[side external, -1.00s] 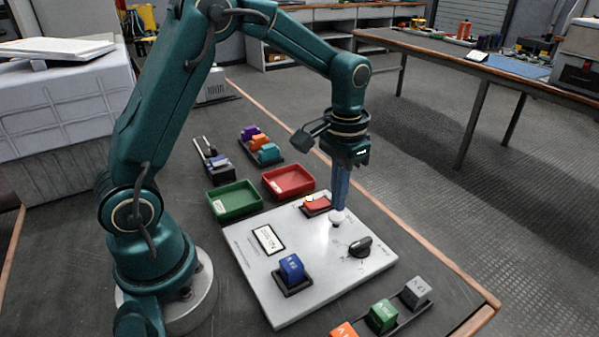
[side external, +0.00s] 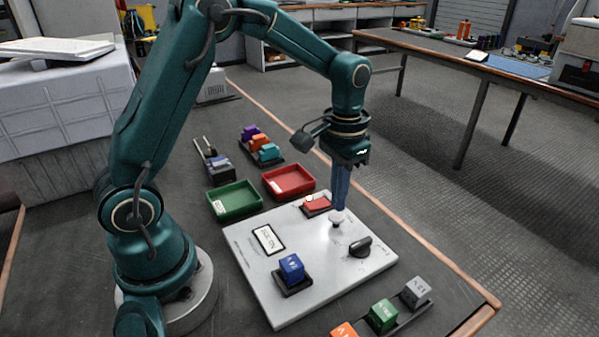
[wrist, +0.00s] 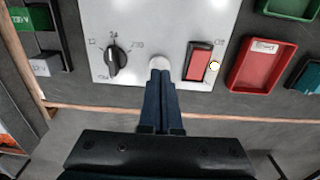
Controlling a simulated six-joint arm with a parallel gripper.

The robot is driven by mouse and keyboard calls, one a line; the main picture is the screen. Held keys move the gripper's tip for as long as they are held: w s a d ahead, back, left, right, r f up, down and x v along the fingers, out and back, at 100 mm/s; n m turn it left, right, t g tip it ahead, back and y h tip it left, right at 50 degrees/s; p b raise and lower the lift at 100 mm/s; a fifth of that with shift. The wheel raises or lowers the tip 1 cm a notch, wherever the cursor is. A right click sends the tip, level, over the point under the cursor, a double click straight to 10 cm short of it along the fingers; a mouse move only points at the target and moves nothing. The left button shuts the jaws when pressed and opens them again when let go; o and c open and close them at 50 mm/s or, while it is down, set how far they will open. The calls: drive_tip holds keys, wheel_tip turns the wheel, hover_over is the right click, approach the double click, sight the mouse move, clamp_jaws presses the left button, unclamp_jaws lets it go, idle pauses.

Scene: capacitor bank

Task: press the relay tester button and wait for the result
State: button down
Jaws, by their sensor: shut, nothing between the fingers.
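The white tester panel (side external: 345,283) lies on the bench. On it are a round white button (side external: 335,222), a small white display (side external: 268,239), a black knob (side external: 360,247), a red rocker switch (side external: 317,203) and a blue block (side external: 291,267) in a dark socket. My gripper (side external: 339,208) points down with its blue fingers shut and empty, tips at the white button. In the wrist view the fingertips (wrist: 160,78) overlap the edge of the button (wrist: 159,62); whether they touch or press it is unclear. The display's writing is too small to read.
A green tray (side external: 235,212) and a red tray (side external: 289,194) stand behind the panel. The bench edge runs along the right.

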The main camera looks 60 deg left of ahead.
sight(337, 214)
drive_tip(key=shift+f, duration=1.5)
idle(0.3)
drive_tip(key=shift+r, duration=3.55)
drive_tip(key=s+d+r+t, duration=0.1)
drive_tip(key=s+r+t, duration=0.2)
drive_tip(key=s+r, duration=0.35)
drive_tip(key=s+d+f+t, duration=0.1)
drive_tip(key=s+t, duration=0.1)
drive_tip(key=s, duration=0.6)
drive_tip(key=shift+d+f+t, duration=0.15)
drive_tip(key=shift+f+t, duration=0.05)
drive_tip(key=shift+t, duration=0.1)
